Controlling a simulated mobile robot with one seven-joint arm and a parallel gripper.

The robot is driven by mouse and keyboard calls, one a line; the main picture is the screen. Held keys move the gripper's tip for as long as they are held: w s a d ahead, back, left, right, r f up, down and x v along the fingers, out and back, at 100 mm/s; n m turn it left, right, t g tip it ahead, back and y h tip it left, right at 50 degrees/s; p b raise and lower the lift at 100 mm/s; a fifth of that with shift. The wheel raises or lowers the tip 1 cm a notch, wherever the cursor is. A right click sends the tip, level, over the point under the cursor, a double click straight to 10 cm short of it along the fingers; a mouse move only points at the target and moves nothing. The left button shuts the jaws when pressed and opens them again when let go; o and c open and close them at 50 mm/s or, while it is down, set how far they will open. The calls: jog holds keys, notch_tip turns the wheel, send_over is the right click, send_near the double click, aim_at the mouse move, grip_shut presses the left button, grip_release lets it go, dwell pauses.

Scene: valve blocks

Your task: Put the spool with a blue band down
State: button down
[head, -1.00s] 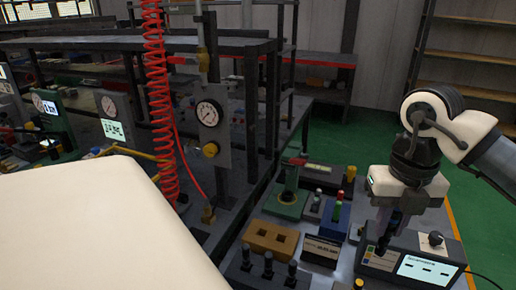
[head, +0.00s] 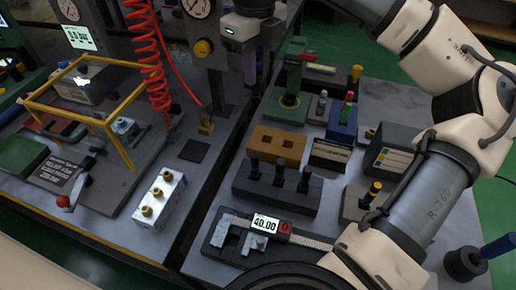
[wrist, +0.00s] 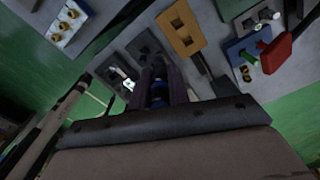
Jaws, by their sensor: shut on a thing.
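My gripper (wrist: 162,92) is shut on a dark spool with a blue band (wrist: 157,88), seen between the two fingers in the wrist view. In the head view my gripper (head: 250,68) is at the top, above the far part of the bench, near the gauge panel. The spool cannot be made out clearly there. A black rack (head: 270,201) with three dark upright spools stands mid-bench. A brown block with two square openings (head: 277,147) is behind it and also shows in the wrist view (wrist: 180,28). The spool appears held clear of the surface.
A white valve block with brass ports (head: 160,200) lies left. A caliper (head: 265,238) lies in front of the rack. A green press-like fixture (head: 290,105), a blue block (head: 342,122) and a grey box (head: 388,155) stand right. A red coiled hose (head: 148,60) hangs at the left.

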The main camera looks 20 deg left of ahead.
jog(key=w+d+n+b, duration=0.1)
jog(key=w+n+b, duration=0.4)
jog(key=n, duration=0.2)
notch_tip(320, 180, down, 20)
jog(key=shift+r+p, duration=0.2)
jog(key=shift+p, duration=0.5)
jog(key=shift+f, duration=0.15)
jog(key=c, duration=1.3)
grip_release()
jog(key=shift+c, duration=0.2)
notch_tip(320, 180, up, 12)
jog(key=shift+r+b, duration=0.2)
jog(key=shift+b, duration=0.15)
